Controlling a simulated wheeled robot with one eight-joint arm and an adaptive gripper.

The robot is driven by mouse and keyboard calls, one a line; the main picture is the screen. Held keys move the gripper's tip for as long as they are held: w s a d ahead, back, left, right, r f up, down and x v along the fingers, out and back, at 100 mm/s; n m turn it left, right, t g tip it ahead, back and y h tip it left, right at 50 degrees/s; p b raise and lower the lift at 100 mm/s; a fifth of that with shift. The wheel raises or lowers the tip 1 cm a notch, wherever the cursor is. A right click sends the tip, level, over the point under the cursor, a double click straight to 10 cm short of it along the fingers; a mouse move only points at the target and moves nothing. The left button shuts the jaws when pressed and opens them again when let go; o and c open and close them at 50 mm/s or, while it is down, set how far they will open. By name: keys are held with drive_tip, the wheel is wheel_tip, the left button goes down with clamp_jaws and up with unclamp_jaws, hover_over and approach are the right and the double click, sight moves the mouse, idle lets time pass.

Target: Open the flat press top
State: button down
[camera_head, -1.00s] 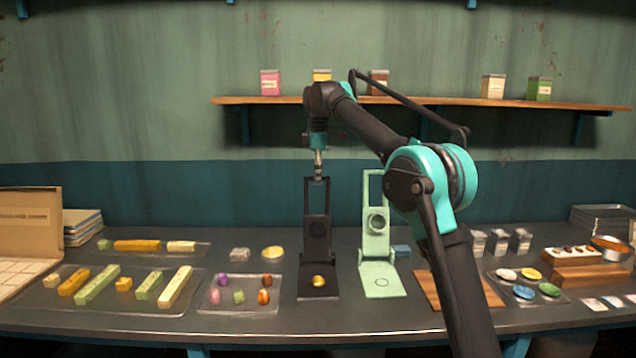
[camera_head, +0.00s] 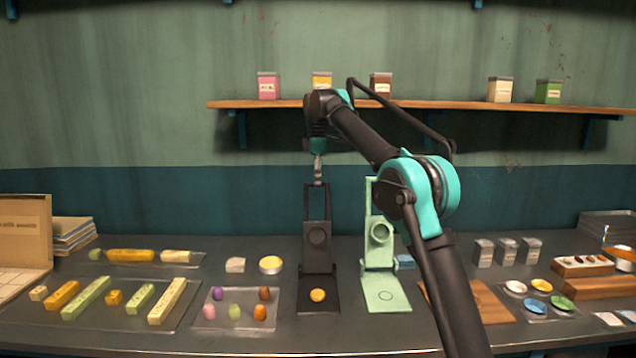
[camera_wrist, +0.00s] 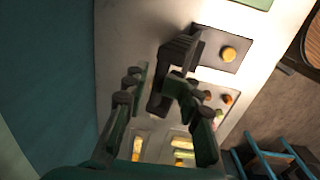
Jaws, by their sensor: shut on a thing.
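A black press (camera_head: 318,263) stands at the table's middle, its hinged top (camera_head: 317,215) raised upright at the back of its base. A yellow ball (camera_head: 317,295) sits on the flat base, also seen in the wrist view (camera_wrist: 229,54). My gripper (camera_head: 318,182) is at the upper end of the raised frame, shut on the press top. In the wrist view my gripper (camera_wrist: 157,92) has its fingers around the dark top (camera_wrist: 180,52); the exact contact is partly hidden. A pale green press (camera_head: 386,292) stands just right, its top also up.
A tray of small coloured balls (camera_head: 235,308) lies left of the black press, with a tray of coloured bars (camera_head: 100,300) farther left. A wooden board (camera_head: 480,300) lies right, partly behind my arm. A shelf (camera_head: 440,102) with several small boxes hangs above.

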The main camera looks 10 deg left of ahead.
drive_tip(key=shift+w+f, duration=0.15)
drive_tip(key=shift+w, duration=0.3)
drive_tip(key=c, duration=1.6)
unclamp_jaws()
drive_tip(key=shift+o, duration=0.2)
drive_tip(key=shift+w+a, duration=0.1)
drive_tip(key=shift+a, duration=0.05)
drive_tip(key=shift+s, duration=0.2)
